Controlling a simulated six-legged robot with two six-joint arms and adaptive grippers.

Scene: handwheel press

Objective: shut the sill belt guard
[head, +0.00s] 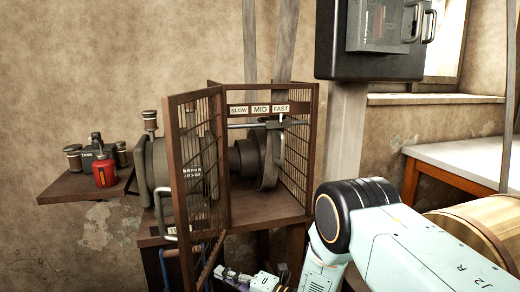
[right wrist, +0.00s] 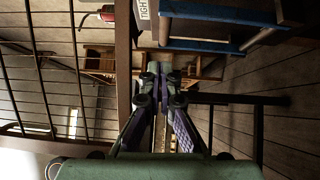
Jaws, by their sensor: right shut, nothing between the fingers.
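The belt guard (head: 174,150) is a brown frame with wire mesh. Its front panel stands swung out at an angle, with a metal handle at its near edge, and the pulleys (head: 268,158) show uncovered to its right. My right gripper (head: 224,273) is low at the bottom of the head view, below and right of the panel's lower edge, partly cut off. In the right wrist view its fingers (right wrist: 158,84) are shut with nothing between them. The mesh panel (right wrist: 122,75) fills the left of that view, beside the fingers; I see no contact. My left gripper is not in view.
A shelf (head: 75,192) with a red oil can (head: 105,171) is at left. A black switch box (head: 372,40) hangs on a post at upper right. A white-topped table (head: 460,160) and a wooden drum (head: 480,235) stand at right. Blue parts (right wrist: 205,45) lie near the gripper.

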